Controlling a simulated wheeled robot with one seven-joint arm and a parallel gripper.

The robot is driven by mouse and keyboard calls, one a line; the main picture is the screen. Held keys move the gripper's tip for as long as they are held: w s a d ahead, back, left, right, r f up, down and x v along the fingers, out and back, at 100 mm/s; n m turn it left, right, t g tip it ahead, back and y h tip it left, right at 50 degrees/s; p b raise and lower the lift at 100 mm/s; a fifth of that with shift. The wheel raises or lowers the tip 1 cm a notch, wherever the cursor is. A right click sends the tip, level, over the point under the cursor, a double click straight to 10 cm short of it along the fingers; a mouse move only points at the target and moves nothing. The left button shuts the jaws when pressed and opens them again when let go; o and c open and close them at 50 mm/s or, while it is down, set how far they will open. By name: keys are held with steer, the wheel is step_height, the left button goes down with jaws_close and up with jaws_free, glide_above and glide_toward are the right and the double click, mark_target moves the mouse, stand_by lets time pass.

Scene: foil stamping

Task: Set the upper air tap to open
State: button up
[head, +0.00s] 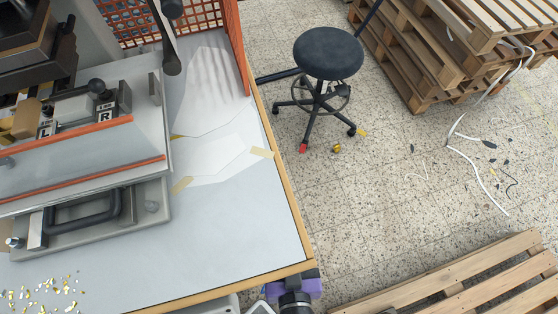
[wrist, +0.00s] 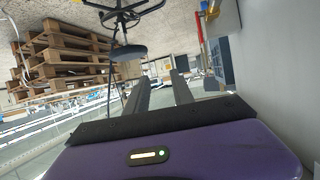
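I cannot make out the upper air tap in either view. My gripper (wrist: 161,77) shows in the wrist view as two dark parallel fingers with a clear gap between them. It is open, and nothing is between the fingers. In the head view, part of my purple wrist (head: 305,287) shows at the bottom edge, just beyond the front right corner of the bench; the fingertips cannot be made out there.
The foil stamping press (head: 90,150) stands on the left of the bench (head: 235,240). An orange mesh guard (head: 238,40) rises behind. A black stool (head: 328,52) and stacked pallets (head: 425,62) stand beyond. Another pallet (head: 470,282) lies lower right.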

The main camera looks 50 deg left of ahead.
steer(key=a+f+n+g+y+b, duration=0.1)
steer(key=a+f, duration=0.5)
steer(key=a, duration=1)
steer(key=shift+a+f+n+g+b, duration=0.25)
steer(key=shift+n+g+b, duration=0.1)
steer(key=shift+n+g, duration=0.4)
jaws_close()
